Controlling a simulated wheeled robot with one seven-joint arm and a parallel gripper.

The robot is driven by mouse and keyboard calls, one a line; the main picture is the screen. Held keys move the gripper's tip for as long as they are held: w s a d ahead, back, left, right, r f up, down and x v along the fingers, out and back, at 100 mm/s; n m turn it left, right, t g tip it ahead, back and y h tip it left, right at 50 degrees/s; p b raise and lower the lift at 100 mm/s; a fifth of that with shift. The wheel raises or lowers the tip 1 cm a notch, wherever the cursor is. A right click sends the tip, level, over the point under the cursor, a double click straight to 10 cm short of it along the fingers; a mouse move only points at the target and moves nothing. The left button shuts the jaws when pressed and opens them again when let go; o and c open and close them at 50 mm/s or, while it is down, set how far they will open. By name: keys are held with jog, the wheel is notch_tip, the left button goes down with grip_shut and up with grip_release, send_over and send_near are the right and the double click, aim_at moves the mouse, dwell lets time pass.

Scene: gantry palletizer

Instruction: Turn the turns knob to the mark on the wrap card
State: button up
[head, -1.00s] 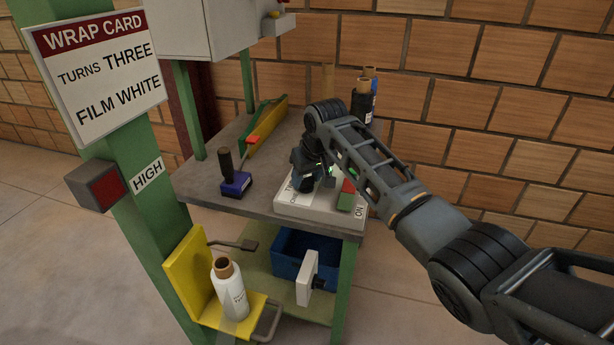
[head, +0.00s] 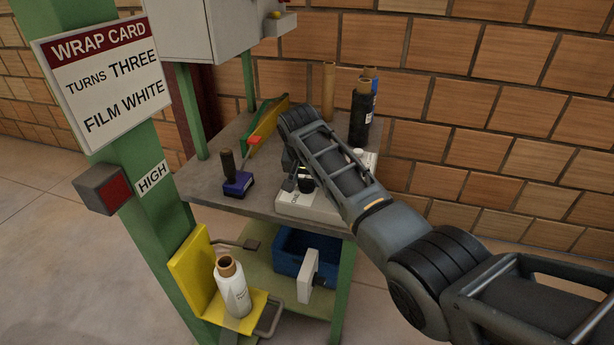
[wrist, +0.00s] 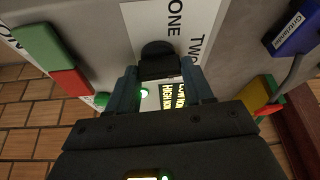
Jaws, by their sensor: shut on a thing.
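The wrap card (head: 100,80) on the green post reads "TURNS THREE, FILM WHITE". The black turns knob (wrist: 158,56) stands on a white dial plate (wrist: 140,22) in the wrist view. The words "ONE" and "TWO" show on that plate; a "THREE" mark is not visible. My gripper (wrist: 160,80) is shut on the knob, one finger on each side. I cannot tell which mark the knob points to. In the head view my gripper (head: 297,182) is over the pale control box (head: 308,208), and my arm hides much of the box.
A green and red rocker switch (wrist: 52,62) and a lit green lamp (wrist: 144,93) are near the knob. Dark film rolls (head: 360,112) stand behind. A yellow bracket (head: 188,270) holds a white roll (head: 233,288) below.

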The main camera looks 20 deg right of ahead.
jog(key=m+h+b, duration=0.1)
jog(key=m, duration=0.1)
jog(key=shift+a+f+m+g, duration=0.1)
jog(key=shift+a+m+g, duration=0.05)
jog(key=shift+m+g, duration=0.2)
jog(key=m+g+b, duration=0.1)
jog(key=m+b, duration=0.2)
jog(key=shift+w+f+m+h, duration=0.1)
jog(key=shift+w+m+h, duration=0.05)
jog(key=shift+m+h, duration=0.2)
jog(key=m+g+b, duration=0.1)
jog(key=m+b, duration=0.1)
jog(key=b, duration=0.1)
jog(key=shift+m+h+b, duration=0.25)
jog(key=shift+m+b, duration=0.05)
jog(key=shift+w+m+g+b, duration=0.1)
jog(key=shift+m+g+b, duration=0.15)
jog(key=shift+m+b, duration=0.4)
jog(key=shift+r, duration=0.2)
jog(key=o, duration=1)
jog(key=shift+o, duration=0.2)
